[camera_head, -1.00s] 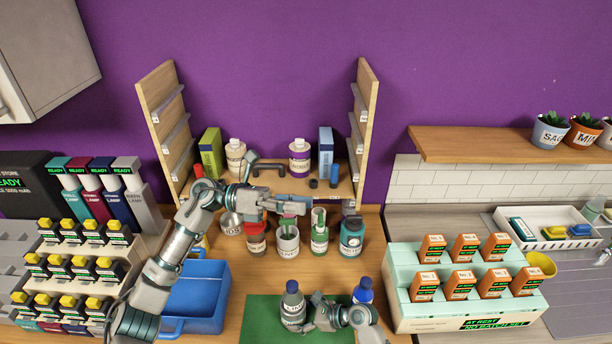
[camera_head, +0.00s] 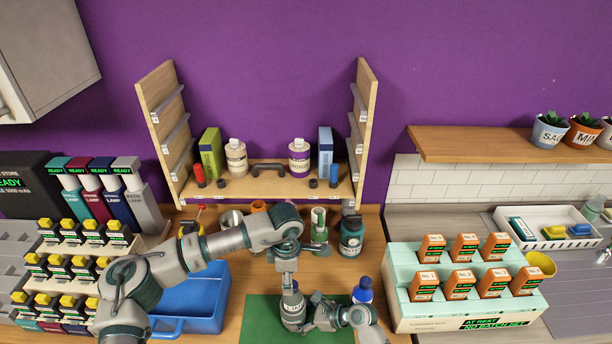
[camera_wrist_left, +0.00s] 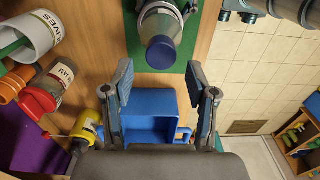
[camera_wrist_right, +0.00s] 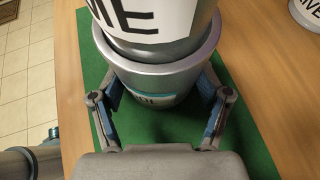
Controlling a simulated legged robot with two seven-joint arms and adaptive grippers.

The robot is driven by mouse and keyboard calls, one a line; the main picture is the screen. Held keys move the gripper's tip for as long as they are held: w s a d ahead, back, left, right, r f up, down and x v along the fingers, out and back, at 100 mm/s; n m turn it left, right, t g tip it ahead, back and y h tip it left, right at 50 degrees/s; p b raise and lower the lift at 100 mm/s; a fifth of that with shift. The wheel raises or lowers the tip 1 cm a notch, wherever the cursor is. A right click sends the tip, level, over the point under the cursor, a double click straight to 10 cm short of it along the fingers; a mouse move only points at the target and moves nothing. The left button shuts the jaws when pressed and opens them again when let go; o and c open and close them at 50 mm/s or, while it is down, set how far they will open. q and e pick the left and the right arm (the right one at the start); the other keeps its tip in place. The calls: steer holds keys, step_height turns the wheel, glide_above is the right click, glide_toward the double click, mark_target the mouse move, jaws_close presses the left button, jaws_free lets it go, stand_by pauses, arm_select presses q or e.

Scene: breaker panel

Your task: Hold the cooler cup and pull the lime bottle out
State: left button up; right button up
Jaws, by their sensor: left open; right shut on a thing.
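The lime bottle (camera_head: 292,304) stands upright in the silver cooler cup on a green mat (camera_head: 262,325). In the right wrist view the bottle (camera_wrist_right: 155,18) shows part of its lettered label above the rim of the cooler cup (camera_wrist_right: 160,68). My right gripper (camera_wrist_right: 158,105) is shut around the cup; it also shows low in the head view (camera_head: 310,312). My left gripper (camera_head: 290,280) points down above the bottle. In the left wrist view its open fingers (camera_wrist_left: 160,85) lie on either side, just short of the dark blue bottle cap (camera_wrist_left: 160,53). My left arm hides part of the counter.
A blue-capped bottle (camera_head: 363,290) stands to the right, beside my right arm. A blue tray (camera_head: 205,290) lies left of the mat. Jars, including a teal one (camera_head: 351,238), stand behind. A mint-coloured rack (camera_head: 400,290) stands further right.

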arm_select(q)
steer(key=shift+f, duration=2.15)
arm_select(e)
steer(key=shift+f, duration=0.15)
arm_select(q)
jaws_close()
steer(key=shift+r, duration=3.75)
steer(key=shift+r, duration=0.15)
steer(key=shift+r, duration=1.65)
steer(key=shift+w, duration=0.1)
arm_select(e)
steer(key=o, duration=1.3)
steer(key=shift+c, duration=0.2)
